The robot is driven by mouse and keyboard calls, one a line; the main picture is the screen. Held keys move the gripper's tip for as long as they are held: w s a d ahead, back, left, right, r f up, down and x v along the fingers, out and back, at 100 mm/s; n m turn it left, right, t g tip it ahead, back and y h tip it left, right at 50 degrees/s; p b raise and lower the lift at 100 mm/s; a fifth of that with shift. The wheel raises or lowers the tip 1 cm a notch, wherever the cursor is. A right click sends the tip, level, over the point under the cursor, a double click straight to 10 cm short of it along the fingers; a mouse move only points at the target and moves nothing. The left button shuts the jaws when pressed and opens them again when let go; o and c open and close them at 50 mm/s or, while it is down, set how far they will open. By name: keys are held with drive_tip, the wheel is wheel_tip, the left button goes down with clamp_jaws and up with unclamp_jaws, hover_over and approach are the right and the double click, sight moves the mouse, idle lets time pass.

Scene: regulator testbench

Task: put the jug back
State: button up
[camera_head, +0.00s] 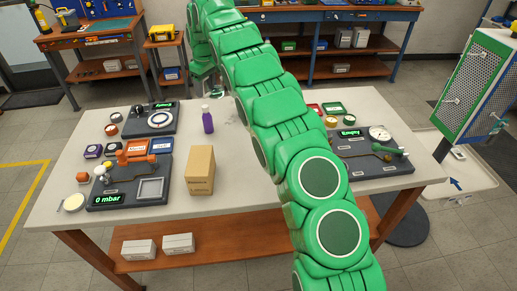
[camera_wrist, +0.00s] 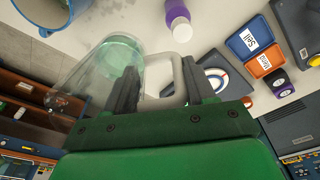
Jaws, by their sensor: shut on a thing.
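The clear jug (camera_wrist: 88,82) shows in the wrist view, with a pale handle loop and a greenish tint at its round end. My gripper (camera_wrist: 159,68) is shut on the jug, with its dark fingers at the handle side. The exact grip on the handle is partly hidden by the fingers. In the head view my green arm reaches over the table to its far side, and the jug cannot be made out clearly there.
A purple bottle (camera_head: 207,121) stands on the white table (camera_head: 240,200), near a cardboard box (camera_head: 200,170). Small orange (camera_wrist: 250,38) and blue trays lie right in the wrist view. A blue-rimmed container (camera_wrist: 45,12) is at its upper left. Test devices (camera_head: 370,148) stand on the table's right.

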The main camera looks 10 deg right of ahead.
drive_tip(key=s+d+r+m, duration=0.1)
drive_tip(key=s+d+m, duration=0.3)
drive_tip(key=s, duration=0.8)
drive_tip(key=s+d+m+h, duration=0.1)
drive_tip(key=s+d+m, duration=0.3)
drive_tip(key=s, duration=0.7)
drive_tip(key=s+d+r+m, duration=0.15)
drive_tip(key=s+d, duration=0.45)
drive_tip(key=s, duration=0.6)
drive_tip(key=shift+m, duration=0.45)
drive_tip(key=shift+w+a+f, duration=0.4)
drive_tip(key=shift+w+f, duration=1.85)
drive_tip(key=shift+w, duration=0.1)
drive_tip(key=shift+w+a+f, duration=0.35)
drive_tip(key=shift+w+f, duration=1.95)
drive_tip(key=shift+w, duration=0.05)
drive_tip(key=shift+w+a+f, duration=0.4)
drive_tip(key=shift+w+f, duration=1.85)
drive_tip(key=shift+w, duration=0.1)
drive_tip(key=shift+f, duration=0.15)
drive_tip(key=o, duration=1.4)
